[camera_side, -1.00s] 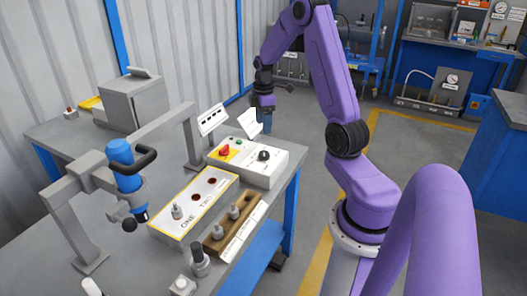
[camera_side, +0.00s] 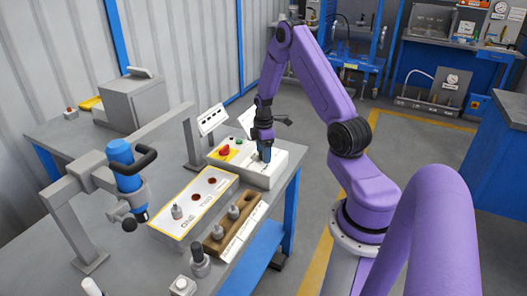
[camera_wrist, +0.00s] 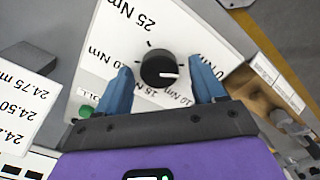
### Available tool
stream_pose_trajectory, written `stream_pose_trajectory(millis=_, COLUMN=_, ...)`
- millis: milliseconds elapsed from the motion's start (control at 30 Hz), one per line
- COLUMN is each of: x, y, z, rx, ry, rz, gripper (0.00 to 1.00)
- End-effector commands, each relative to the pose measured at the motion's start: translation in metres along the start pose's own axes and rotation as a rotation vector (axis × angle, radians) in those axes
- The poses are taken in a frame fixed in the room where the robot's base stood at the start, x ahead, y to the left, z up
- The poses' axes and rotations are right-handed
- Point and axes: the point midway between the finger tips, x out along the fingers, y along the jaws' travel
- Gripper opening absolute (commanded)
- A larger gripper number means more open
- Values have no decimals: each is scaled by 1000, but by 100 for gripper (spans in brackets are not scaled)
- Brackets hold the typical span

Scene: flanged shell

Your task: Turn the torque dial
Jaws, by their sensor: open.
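The torque dial (camera_wrist: 160,68) is a round black knob with a white pointer mark. In the wrist view it sits on a white panel (camera_wrist: 185,35) printed with Nm values, 25 Nm the plainest. My gripper (camera_wrist: 162,85) is open, with one blue finger on either side of the dial. A gap shows between the dial and each finger, so it is not clasped. In the side view my gripper (camera_side: 264,158) points down over the right part of the control box (camera_side: 250,178), and it hides the dial there.
A red knob (camera_side: 224,151) and a green button (camera_side: 239,141) sit left of my gripper on the same box. A blue tool (camera_side: 122,165) hangs at left.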

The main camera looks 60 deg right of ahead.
Motion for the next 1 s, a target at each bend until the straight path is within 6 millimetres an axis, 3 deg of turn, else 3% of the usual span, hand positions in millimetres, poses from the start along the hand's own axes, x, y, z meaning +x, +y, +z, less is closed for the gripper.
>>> stream_pose_trajectory(millis=133, x=0, y=0, z=0, rx=0, ry=0, rz=1, gripper=69)
stream_pose_trajectory(millis=167, x=0, y=0, z=0, rx=0, ry=0, rz=1, gripper=62)
stream_pose_trajectory(millis=300, x=0, y=0, z=0, rx=0, ry=0, rz=0, gripper=17)
stream_pose_trajectory(millis=333, x=0, y=0, z=0, rx=0, ry=0, rz=0, gripper=12)
stream_pose_trajectory(millis=667, x=0, y=0, z=0, rx=36, ry=0, rz=0, gripper=13)
stream_pose_trajectory(millis=1000, x=-1, y=1, z=0, rx=253, ry=0, rz=0, gripper=13)
